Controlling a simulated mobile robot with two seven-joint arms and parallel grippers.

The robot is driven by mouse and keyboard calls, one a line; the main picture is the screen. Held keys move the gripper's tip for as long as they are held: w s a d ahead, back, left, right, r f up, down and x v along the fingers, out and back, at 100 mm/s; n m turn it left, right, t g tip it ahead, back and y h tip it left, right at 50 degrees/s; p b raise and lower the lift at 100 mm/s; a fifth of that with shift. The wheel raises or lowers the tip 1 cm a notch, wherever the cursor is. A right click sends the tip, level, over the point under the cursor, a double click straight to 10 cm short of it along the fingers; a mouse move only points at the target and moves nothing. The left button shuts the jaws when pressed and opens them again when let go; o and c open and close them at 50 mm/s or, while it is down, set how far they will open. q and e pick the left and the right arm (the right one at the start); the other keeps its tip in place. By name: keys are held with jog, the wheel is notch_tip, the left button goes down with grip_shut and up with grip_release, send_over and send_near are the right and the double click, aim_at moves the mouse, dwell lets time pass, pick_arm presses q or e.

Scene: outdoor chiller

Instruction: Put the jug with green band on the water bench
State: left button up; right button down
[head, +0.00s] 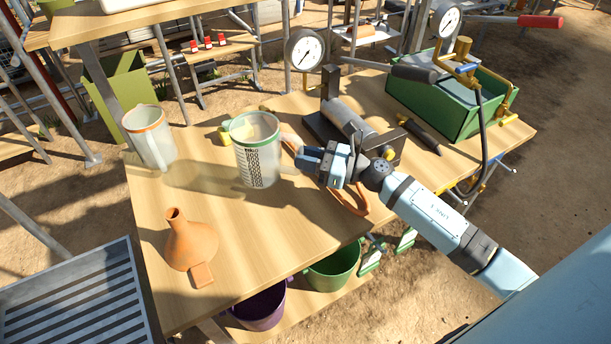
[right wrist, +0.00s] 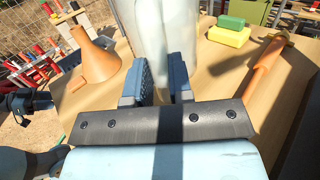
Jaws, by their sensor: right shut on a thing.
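The jug with the green band (head: 258,165) is clear, with dark printed marks on its side. It is upright over the wooden table, and I cannot tell whether its base touches the wood. My right gripper (head: 303,160) is at its right side, shut on its handle. In the right wrist view the pale jug body (right wrist: 165,30) rises just beyond the fingers (right wrist: 160,85); its band is out of that frame. What looks like my left gripper (right wrist: 25,103) shows small at that view's left edge, its jaws unclear. I cannot tell which surface is the water bench.
A jug with an orange band (head: 150,138) and an orange funnel (head: 190,243) stand on the wooden table (head: 240,250). A gauge (head: 304,49), a metal cylinder (head: 347,117) and a green box (head: 455,105) are behind and right. A slatted grey rack (head: 75,300) is lower left.

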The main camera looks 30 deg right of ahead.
jog(key=shift+f, duration=2.7)
jog(key=shift+f+b, duration=0.2)
jog(key=shift+b, duration=0.25)
jog(key=c, duration=1)
grip_release()
jog(key=shift+c, duration=0.2)
jog(key=shift+r, duration=0.1)
jog(key=shift+r+p, duration=0.2)
jog(key=shift+p, duration=0.15)
jog(key=b+v, duration=0.2)
jog(key=v, duration=1)
